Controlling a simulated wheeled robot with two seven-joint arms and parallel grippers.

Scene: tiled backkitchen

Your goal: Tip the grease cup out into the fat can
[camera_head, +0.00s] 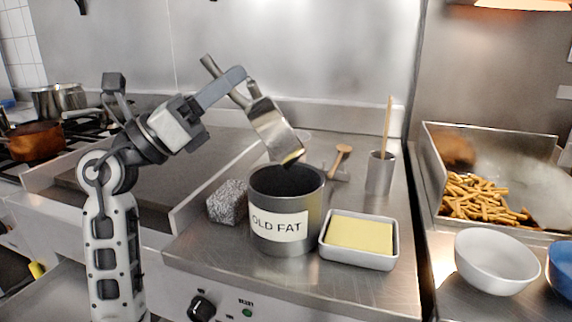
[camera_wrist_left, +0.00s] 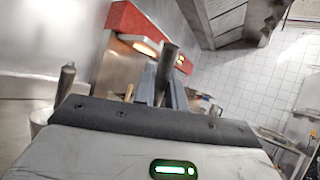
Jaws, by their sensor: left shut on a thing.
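The grease cup (camera_head: 270,125) is a small steel cup with a long handle. It is tilted steeply, mouth down to the right, above the fat can. A yellowish patch shows at its lower lip. The fat can (camera_head: 257,206) is a grey metal can labelled "OLD FAT", upright on the steel counter, with a dark inside. My left gripper (camera_head: 238,84) is shut on the cup's handle, up and left of the can. In the left wrist view the gripper (camera_wrist_left: 163,88) has the dark handle end between its fingers. My right gripper is in neither view.
A grey scouring block (camera_head: 227,202) stands left of the can. A tray with a yellow block (camera_head: 360,234) is close on its right. Behind are a wooden-handled brush (camera_head: 342,155) and a steel holder (camera_head: 380,174). A white bowl (camera_head: 496,260) and fries (camera_head: 480,198) lie farther right.

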